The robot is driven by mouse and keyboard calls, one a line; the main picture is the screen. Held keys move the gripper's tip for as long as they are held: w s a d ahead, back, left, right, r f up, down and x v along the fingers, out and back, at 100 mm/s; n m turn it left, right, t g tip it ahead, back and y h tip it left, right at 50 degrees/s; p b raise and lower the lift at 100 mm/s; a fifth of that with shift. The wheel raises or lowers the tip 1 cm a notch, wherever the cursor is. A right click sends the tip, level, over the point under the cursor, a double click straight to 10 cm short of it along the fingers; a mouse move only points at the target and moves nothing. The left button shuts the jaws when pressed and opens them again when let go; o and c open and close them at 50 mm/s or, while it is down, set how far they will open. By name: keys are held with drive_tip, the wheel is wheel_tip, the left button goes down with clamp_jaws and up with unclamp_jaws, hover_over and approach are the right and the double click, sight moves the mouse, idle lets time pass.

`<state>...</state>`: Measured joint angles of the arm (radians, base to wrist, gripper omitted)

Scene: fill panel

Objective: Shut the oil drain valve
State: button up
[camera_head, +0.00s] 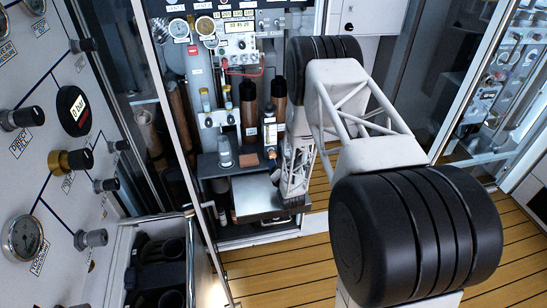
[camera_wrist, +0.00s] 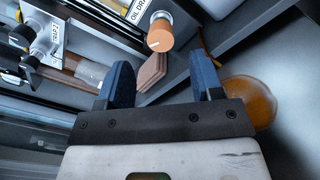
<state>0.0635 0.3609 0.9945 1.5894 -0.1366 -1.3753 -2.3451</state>
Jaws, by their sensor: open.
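The oil drain valve shows in the wrist view as an orange-brown round knob (camera_wrist: 159,36) below a white label reading "OIL DRA…". In the head view its orange end (camera_head: 270,153) shows under a white-labelled body, just left of my arm's end link. My gripper (camera_wrist: 162,75) is open, with two blue fingers spread apart. The knob lies beyond the fingertips, roughly between them in the picture, and nothing is seen gripped. The fingers cannot be made out clearly in the head view. Which way the valve is turned cannot be told.
A brown block (camera_wrist: 150,72) lies beyond the fingers, and an amber round thing (camera_wrist: 250,100) sits partly behind the right finger. A clear jar (camera_head: 223,152) stands on a dark ledge left of the valve. A metal tray (camera_head: 256,194) is below.

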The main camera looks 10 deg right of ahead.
sight(274, 156)
drive_tip(key=shift+w+a, duration=0.15)
drive_tip(key=shift+w, duration=1.55)
drive_tip(key=shift+w+a, duration=0.1)
drive_tip(key=shift+w, duration=1.55)
drive_tip(key=c, duration=0.9)
